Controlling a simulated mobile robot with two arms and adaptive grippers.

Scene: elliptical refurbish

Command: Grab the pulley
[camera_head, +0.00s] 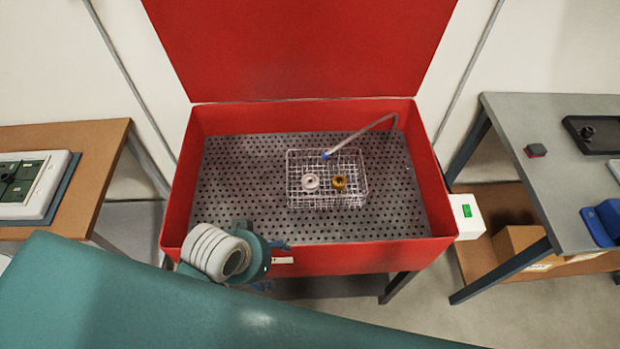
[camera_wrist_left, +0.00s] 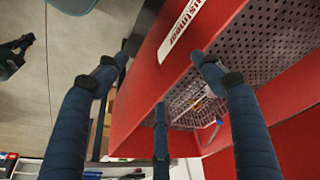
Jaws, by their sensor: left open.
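A wire basket (camera_head: 327,202) stands on the perforated floor of the red washer tub (camera_head: 300,258). In it lie a white ring-shaped part (camera_head: 310,182) and a gold ring-shaped part (camera_head: 339,182). Either could be the pulley; I cannot tell which. My left gripper (camera_head: 275,263) is at the tub's front wall, in front and left of the basket, and apart from it. In the left wrist view its fingers (camera_wrist_left: 159,75) are spread and empty, with the red wall close by. The basket (camera_wrist_left: 190,102) shows beyond them, its contents unclear. My right gripper is not in view.
A bent hose (camera_head: 362,133) with a blue tip reaches over the basket. The red lid (camera_head: 300,50) stands open. A brown table (camera_head: 95,145) is at left and a grey table (camera_head: 530,120) at right. The tub floor around the basket is clear.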

